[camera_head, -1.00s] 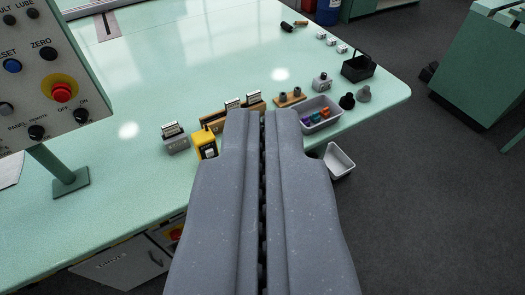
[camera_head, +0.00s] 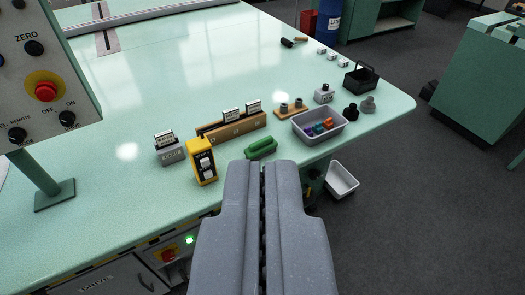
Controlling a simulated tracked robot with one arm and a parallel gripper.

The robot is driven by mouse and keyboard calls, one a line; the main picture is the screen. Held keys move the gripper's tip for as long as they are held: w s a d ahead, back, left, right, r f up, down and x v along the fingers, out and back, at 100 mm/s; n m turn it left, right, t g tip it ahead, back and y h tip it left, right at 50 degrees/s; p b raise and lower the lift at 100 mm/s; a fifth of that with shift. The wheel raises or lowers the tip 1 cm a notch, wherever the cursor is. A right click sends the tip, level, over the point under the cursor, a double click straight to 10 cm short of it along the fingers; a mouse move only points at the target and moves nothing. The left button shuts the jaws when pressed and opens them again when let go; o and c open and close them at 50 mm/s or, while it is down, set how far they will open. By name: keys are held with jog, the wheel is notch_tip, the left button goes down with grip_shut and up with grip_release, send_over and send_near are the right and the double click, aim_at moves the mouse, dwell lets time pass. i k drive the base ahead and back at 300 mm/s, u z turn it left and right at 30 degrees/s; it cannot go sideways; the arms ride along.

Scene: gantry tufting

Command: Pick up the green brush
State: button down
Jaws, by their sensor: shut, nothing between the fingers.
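A green brush (camera_head: 261,149) lies on the pale green table (camera_head: 170,75) in front of the wooden block. It looks like a short rounded green piece, and its underside cannot be made out. My gripper (camera_head: 262,168) is shut and empty. In the picture its tips are just below the brush, and a gap to it shows.
Left of the brush stand a yellow device (camera_head: 201,162) and a grey block (camera_head: 169,149). Behind it is a wooden block (camera_head: 232,129) with cards. Right of it is a grey tray (camera_head: 319,125) with coloured pieces. A control panel (camera_head: 45,75) stands at left. The table's back middle is clear.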

aim_at(259, 150)
jog(key=u, duration=0.35)
jog(key=i, duration=0.7)
jog(key=u, duration=0.2)
